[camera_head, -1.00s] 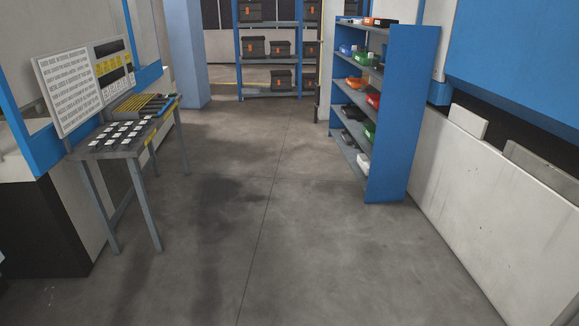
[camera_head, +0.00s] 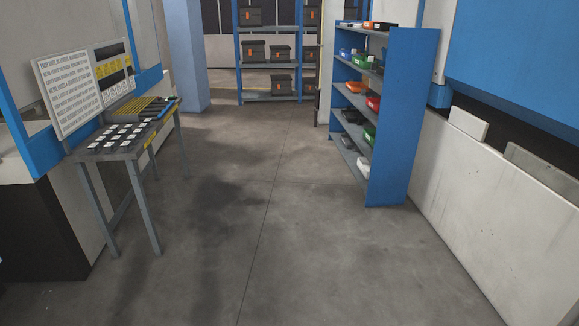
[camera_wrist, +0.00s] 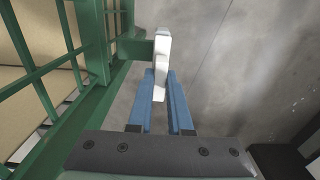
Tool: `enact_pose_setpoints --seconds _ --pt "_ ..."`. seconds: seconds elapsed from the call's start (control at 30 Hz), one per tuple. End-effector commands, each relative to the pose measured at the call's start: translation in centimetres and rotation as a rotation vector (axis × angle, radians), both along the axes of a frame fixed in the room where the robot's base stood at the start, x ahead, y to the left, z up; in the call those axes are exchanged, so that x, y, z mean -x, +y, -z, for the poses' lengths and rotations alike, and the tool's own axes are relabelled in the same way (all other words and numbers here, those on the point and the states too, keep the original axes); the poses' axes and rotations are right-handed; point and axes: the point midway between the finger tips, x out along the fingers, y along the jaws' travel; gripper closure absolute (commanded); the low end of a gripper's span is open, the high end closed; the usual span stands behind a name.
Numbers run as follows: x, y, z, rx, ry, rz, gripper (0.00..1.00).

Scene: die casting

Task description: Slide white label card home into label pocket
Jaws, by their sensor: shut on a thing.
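In the wrist view my gripper (camera_wrist: 161,76) is shut on a white piece (camera_wrist: 162,58), seen nearly edge-on, which I take to be the white label card. It sticks out past the blue fingertips and runs back between the fingers. Its far part is close beside a short green bracket (camera_wrist: 136,49) on a green frame (camera_wrist: 94,98). I cannot tell whether the two touch. The label pocket is not clearly recognisable; the bracket may be part of it. My gripper does not show in the head view.
The green barred frame, with tan panels (camera_wrist: 30,100) behind, fills the wrist view's left; grey floor (camera_wrist: 240,60) lies right. In the head view, a table (camera_head: 125,152) bears several white cards, a blue shelf (camera_head: 388,120) holds coloured bins, and the middle floor (camera_head: 250,220) is clear.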

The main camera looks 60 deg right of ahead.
Motion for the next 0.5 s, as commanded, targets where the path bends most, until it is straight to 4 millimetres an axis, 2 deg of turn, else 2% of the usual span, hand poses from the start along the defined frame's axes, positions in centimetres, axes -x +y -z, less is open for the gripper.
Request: enact_pose_setpoints --seconds 0.5 --pt "0.0 0.0 1.4 0.000 0.000 0.000 1.00"
